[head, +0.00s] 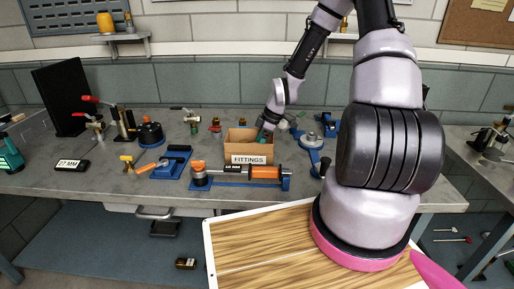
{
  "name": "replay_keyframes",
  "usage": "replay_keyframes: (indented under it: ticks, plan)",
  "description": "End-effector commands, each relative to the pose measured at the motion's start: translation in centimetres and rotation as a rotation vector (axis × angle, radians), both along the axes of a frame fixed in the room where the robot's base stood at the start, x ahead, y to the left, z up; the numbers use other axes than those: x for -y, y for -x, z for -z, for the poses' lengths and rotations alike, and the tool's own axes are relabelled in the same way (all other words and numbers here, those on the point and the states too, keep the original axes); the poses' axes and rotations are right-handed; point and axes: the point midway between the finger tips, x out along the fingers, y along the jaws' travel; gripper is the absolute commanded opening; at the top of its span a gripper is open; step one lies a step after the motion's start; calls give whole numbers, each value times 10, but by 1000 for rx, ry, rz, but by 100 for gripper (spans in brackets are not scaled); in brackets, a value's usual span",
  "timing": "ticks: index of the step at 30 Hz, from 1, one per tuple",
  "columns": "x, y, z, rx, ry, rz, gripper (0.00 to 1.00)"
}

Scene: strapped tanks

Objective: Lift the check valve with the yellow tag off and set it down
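My gripper (264,131) is at the far end of my arm, small in the head view. It points down at the right side of an open cardboard box labelled FITTINGS (249,159). Its fingertips are partly hidden by the box, and I cannot tell whether they are open or hold anything. I cannot pick out a check valve with a yellow tag for certain. A small fitting with a yellow top (127,160) stands on the bench at left, too small to identify.
An orange and silver cylinder (245,173) lies on a blue base in front of the box. Black and blue holders (172,163) stand left of it. Blue-based round metal parts (311,141) stand right. A 27 MM sign (72,165) lies at left. Bare bench (120,190) shows at front left.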

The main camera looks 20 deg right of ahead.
Motion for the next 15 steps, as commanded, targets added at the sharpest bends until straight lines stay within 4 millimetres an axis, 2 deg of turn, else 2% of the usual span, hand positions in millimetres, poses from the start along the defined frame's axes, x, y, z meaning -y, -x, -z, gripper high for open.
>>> replay_keyframes:
  ticks: [5, 8, 15]
  plan:
    - [1, 0, -1, 0, 0, 1, 90]
    - [5, 1, -9, 2, 1, 2, 90]
    - [22, 6, -51, 4, 2, 4, 90]
